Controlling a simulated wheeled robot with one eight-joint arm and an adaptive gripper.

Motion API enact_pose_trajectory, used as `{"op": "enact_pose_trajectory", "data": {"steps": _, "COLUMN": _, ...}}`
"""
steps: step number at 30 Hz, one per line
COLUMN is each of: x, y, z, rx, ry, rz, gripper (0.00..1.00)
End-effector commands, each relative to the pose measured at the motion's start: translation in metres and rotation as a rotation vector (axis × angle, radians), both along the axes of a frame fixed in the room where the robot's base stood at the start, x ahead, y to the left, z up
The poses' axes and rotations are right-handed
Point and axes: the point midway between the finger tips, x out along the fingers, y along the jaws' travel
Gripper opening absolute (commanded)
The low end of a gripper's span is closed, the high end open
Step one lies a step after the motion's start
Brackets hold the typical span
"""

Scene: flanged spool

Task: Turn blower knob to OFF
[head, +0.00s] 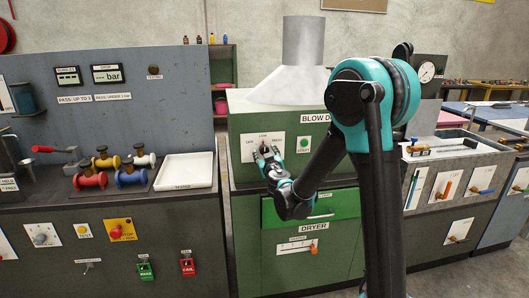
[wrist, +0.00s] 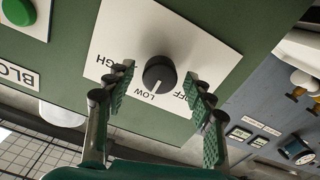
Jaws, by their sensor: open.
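The blower knob (wrist: 159,74) is a round black dial on a white plate (wrist: 195,35) on the green blower cabinet. In the wrist view its white pointer line aims at the LOW label (wrist: 147,94), with HIGH to the left and OFF (wrist: 178,93) to the right. My gripper (wrist: 160,82) is open, its two green padded fingers on either side of the knob with gaps visible between them and it. In the head view my gripper (head: 267,150) is in front of the plate (head: 249,146) and largely covers the knob.
A green button (head: 304,143) is on a plate right of the knob plate. Below are a green drawer (head: 335,206) and the dryer slider (head: 313,249). At left, a grey bench holds colored spools (head: 92,177) and a white tray (head: 185,170).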

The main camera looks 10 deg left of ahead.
Motion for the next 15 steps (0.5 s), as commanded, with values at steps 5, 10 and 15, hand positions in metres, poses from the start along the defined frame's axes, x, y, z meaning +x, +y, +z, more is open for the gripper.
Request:
{"op": "enact_pose_trajectory", "data": {"steps": 5, "x": 0.0117, "y": 0.0031, "z": -0.0002, "rx": 0.0, "ry": 0.0, "rz": -0.001, "gripper": 0.54}}
{"op": "enact_pose_trajectory", "data": {"steps": 10, "x": 0.0132, "y": 0.0036, "z": -0.0001, "rx": 0.0, "ry": 0.0, "rz": 0.0, "gripper": 0.54}}
{"op": "enact_pose_trajectory", "data": {"steps": 15, "x": 0.013, "y": 0.0035, "z": -0.0001, "rx": 0.0, "ry": 0.0, "rz": 0.0, "gripper": 0.49}}
